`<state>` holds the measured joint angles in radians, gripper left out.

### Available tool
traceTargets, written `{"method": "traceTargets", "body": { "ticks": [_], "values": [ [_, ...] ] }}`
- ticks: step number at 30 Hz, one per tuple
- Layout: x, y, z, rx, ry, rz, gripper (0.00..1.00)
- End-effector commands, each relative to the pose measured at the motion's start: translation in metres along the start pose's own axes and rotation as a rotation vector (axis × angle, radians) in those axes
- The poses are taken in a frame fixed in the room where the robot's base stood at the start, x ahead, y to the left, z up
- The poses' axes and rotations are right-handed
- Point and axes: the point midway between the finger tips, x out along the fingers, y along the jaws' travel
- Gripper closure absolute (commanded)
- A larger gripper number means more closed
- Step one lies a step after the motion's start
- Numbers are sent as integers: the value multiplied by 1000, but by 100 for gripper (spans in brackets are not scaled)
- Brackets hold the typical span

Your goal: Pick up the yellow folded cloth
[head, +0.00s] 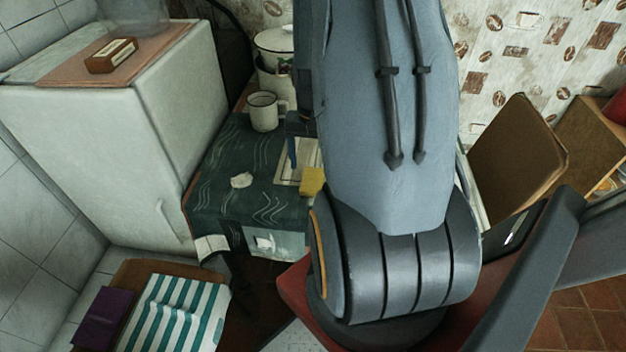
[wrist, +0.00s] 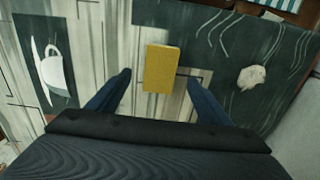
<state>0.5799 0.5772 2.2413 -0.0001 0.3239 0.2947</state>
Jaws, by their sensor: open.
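The yellow folded cloth (wrist: 162,68) is a small upright-looking rectangle in the wrist view, lying on the patterned table covering. In the head view the yellow cloth (head: 311,182) shows beside my arm, which may hide part of it. My gripper (wrist: 160,77) is open, with one dark blue finger on either side of the cloth in the picture. I see a gap between each finger and the cloth, and cannot tell the height above it. In the head view only one blue finger of my gripper (head: 292,152) shows; the rest is behind my arm.
A small whitish lump (head: 241,180) lies on the table (head: 215,185), left of the cloth. A white mug (head: 264,111) and an enamel pot (head: 273,48) stand farther back. A white fridge (head: 120,140) is at the left, and a brown chair (head: 518,145) at the right.

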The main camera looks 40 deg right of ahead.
Motion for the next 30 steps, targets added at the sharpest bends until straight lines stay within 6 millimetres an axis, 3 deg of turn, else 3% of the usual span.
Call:
{"method": "traceTargets", "body": {
  "ticks": [18, 28, 30],
  "values": [
    [54, -1, -3, -2, -1, 0, 27],
    [58, -1, -4, -2, 1, 0, 27],
    [58, -1, -4, -2, 1, 0, 37]
  ]
}}
